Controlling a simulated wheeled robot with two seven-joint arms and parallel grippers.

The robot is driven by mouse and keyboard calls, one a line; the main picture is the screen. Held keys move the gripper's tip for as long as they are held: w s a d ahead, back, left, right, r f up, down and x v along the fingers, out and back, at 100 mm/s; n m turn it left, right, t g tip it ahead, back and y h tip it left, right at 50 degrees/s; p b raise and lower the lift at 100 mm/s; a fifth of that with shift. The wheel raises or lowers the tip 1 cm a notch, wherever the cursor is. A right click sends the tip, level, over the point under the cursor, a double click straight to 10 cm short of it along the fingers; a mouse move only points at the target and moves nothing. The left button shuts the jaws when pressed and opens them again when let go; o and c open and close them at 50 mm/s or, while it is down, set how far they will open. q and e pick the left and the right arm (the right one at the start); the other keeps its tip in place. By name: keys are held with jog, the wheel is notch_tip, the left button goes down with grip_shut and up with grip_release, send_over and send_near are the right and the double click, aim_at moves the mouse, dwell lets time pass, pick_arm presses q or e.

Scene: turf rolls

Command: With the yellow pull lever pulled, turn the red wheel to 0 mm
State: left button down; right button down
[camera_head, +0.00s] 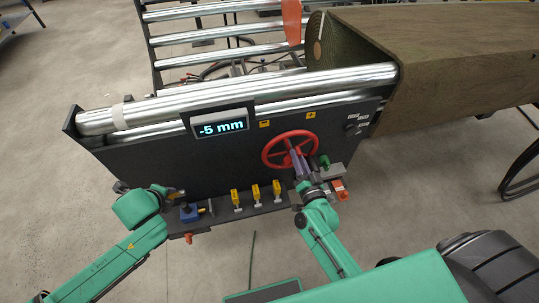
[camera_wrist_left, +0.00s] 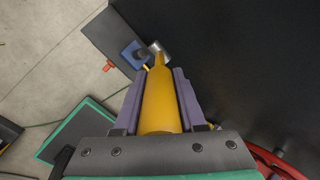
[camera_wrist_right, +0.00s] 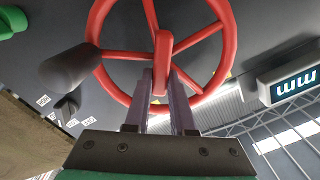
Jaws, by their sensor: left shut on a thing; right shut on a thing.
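The yellow pull lever (camera_wrist_left: 160,98) lies lengthwise between the purple fingers of my left gripper (camera_wrist_left: 158,75), which is shut on it. In the head view my left gripper (camera_head: 177,194) is at the panel's left end and largely hides the lever. The red wheel (camera_head: 266,153) is on the right of the dark panel. My right gripper (camera_head: 300,165) is at its lower right. In the right wrist view my right gripper (camera_wrist_right: 160,85) is shut on a red bar of the wheel (camera_wrist_right: 228,60). The display (camera_head: 221,127) reads -5 mm.
Several small yellow levers (camera_head: 256,194) stand on the ledge between my grippers. A blue block (camera_head: 190,212) sits near my left gripper. A dark knob (camera_wrist_right: 70,68) overlaps the wheel's rim. Metal rollers (camera_head: 240,91) run above the panel. A turf roll (camera_head: 335,45) is behind at right.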

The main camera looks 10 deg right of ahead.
pick_arm(q)
jog(key=shift+a, duration=0.25)
pick_arm(e)
jog(key=shift+s+d+f+m, duration=0.1)
jog(key=shift+d+f+m, duration=0.15)
jog(key=shift+m, duration=1.85)
jog(key=shift+w+d+f+m, duration=0.1)
jog(key=shift+f+m, duration=0.25)
jog(key=shift+m, duration=1.75)
jog(key=shift+s+d+f+m, duration=0.1)
jog(key=shift+d+f+m, duration=0.15)
jog(key=shift+m, duration=1.85)
pick_arm(q)
jog(key=shift+f, duration=0.1)
pick_arm(e)
jog(key=shift+f, duration=0.1)
pick_arm(q)
jog(key=shift+d, duration=0.1)
jog(key=shift+d, duration=0.1)
pick_arm(e)
jog(key=c, duration=0.8)
grip_release()
pick_arm(q)
jog(key=shift+s+d, duration=0.1)
pick_arm(e)
jog(key=shift+o, duration=0.2)
jog(key=shift+a, duration=0.1)
jog(key=shift+s, duration=0.1)
